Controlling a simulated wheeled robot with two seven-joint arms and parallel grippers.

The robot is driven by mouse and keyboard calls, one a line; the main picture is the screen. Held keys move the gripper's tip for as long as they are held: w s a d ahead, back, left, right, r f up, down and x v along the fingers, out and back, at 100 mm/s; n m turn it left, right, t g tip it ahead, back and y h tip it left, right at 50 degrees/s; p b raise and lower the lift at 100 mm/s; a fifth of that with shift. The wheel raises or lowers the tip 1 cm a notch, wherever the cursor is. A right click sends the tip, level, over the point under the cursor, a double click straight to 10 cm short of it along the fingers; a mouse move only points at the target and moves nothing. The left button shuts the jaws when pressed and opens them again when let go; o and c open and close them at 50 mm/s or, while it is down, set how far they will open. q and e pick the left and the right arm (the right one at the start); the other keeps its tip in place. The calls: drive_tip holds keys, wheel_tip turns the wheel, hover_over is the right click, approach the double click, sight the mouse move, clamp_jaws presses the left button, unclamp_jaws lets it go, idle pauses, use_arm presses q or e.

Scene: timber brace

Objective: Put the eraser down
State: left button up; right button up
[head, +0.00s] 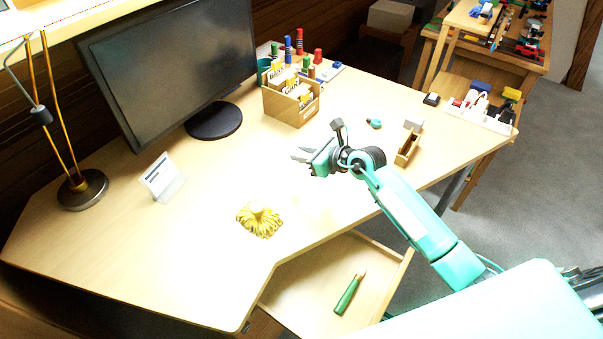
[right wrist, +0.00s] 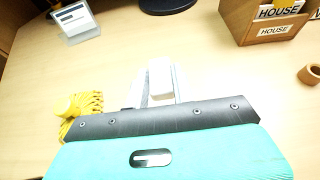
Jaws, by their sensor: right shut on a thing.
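The eraser (right wrist: 160,78) is a white block between the fingers of my right gripper in the right wrist view. My right gripper (right wrist: 158,88) is shut on it. In the head view the right gripper (head: 303,155) is over the middle of the desk (head: 215,175), its fingers pointing left. The eraser is not clearly seen there. I cannot tell whether it touches the desktop. My left gripper is not in view.
A yellow stringy bundle (head: 259,221), a card stand (head: 162,178), the monitor (head: 170,70) and a wooden card box (head: 292,104) surround a clear patch of desk. A small wooden tray (head: 407,150) is at right. An open drawer (head: 320,280) holds a green tool (head: 349,295).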

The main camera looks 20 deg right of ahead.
sight(303, 180)
wheel_tip(303, 180, down, 3)
drive_tip(key=shift+f, duration=0.8)
wheel_tip(303, 180, down, 3)
drive_tip(key=shift+r+b, duration=0.15)
drive_tip(key=shift+b, duration=0.2)
drive_tip(key=shift+f, duration=0.6)
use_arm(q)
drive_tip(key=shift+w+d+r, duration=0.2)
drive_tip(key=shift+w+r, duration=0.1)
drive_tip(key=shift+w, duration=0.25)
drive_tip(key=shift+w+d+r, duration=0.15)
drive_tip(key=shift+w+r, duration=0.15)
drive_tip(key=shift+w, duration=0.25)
use_arm(e)
drive_tip(key=o, duration=1)
drive_tip(key=shift+c, duration=0.2)
